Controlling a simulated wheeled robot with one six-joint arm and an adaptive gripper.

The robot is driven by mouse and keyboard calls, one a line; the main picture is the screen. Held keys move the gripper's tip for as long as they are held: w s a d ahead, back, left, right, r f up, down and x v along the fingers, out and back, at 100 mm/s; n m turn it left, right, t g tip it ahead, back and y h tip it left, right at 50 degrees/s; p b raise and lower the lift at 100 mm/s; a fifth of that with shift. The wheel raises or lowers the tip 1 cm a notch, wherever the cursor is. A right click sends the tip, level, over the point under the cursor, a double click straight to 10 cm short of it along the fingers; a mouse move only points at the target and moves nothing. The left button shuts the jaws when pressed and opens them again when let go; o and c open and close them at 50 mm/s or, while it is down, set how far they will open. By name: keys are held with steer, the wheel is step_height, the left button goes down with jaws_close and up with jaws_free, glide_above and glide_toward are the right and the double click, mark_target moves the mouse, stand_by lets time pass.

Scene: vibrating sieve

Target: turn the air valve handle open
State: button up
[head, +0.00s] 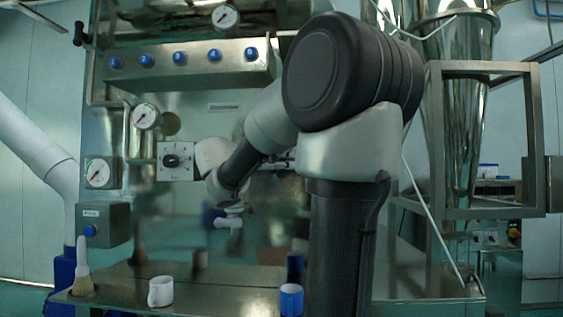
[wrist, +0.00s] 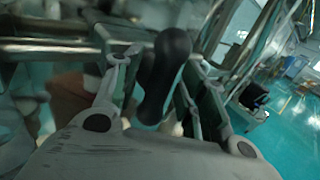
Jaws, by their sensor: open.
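A black rounded handle (wrist: 163,75), which looks like the air valve handle, stands close up in the wrist view. It slants slightly, wider at the top. My gripper (wrist: 160,65) is open, with one finger on each side of the handle in the picture. I cannot tell how deep the handle sits between the fingers; no clear contact shows. In the head view my arm hides most of my gripper and whatever is in front of it. A smaller black lever (head: 78,34) shows at the upper left there; I cannot tell if it is the same handle.
A steel box with several blue buttons (head: 190,62) and pressure gauges (head: 145,116) are behind my arm. A steel frame (head: 435,150) rises at right.

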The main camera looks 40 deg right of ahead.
jaws_close()
steer(key=shift+m, duration=0.3)
steer(key=m+y, duration=0.2)
steer(key=shift+m, duration=0.3)
steer(key=m+t+y, duration=0.1)
steer(key=m+y, duration=0.1)
steer(key=m, duration=0.1)
steer(key=shift+d+y, duration=0.1)
steer(key=shift+y, duration=0.2)
steer(key=m+t+y, duration=0.2)
steer(key=m, duration=0.1)
steer(key=shift+s+y, duration=0.1)
steer(key=shift+y, duration=0.3)
steer(key=shift+m+t+y, duration=0.9)
steer(key=shift+m+t, duration=0.1)
